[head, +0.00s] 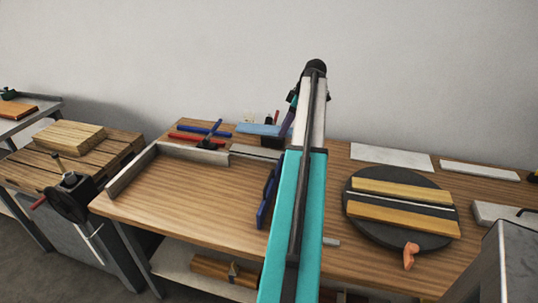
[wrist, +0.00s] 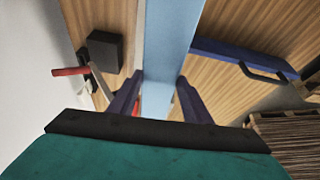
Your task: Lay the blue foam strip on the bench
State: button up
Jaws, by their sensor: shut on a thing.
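The blue foam strip is pale blue, long and flat. In the wrist view the strip (wrist: 172,40) runs from the top edge down between the two dark fingers of my gripper (wrist: 157,92), which is shut on it. In the head view the left end of the strip (head: 258,129) shows over the back of the wooden bench (head: 180,190); my arm hides the rest and most of my gripper (head: 288,122). I cannot tell whether the strip touches the bench top.
A grey fence (head: 130,172) edges the bench's left side. Red and blue bar tools (head: 205,130) lie at the back. A dark blue handled bar (head: 266,195) stands beside my arm. A round black plate (head: 365,225) with wooden strips sits right. The left-middle bench top is clear.

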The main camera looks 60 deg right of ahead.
jog(key=shift+m, duration=0.3)
jog(key=s+d+f, duration=0.2)
jog(key=s+f, duration=0.1)
jog(key=s+d+f, duration=0.3)
jog(key=s, duration=0.1)
jog(key=s+d+f, duration=0.2)
jog(key=s+f, duration=0.1)
jog(key=s, duration=0.1)
jog(key=shift+s+d+f, duration=0.2)
jog(key=shift+f, duration=0.15)
jog(key=w+a+p, duration=0.1)
jog(key=w, duration=0.4)
jog(key=w+a+p, duration=0.1)
jog(key=w+a, duration=0.1)
jog(key=w, duration=0.4)
jog(key=w+a+p, duration=0.2)
jog(key=w, duration=0.4)
jog(key=shift+a, duration=0.25)
jog(key=shift+w, duration=0.15)
jog(key=shift+f+p, duration=0.65)
jog(key=shift+f, duration=1.1)
jog(key=shift+f, duration=0.1)
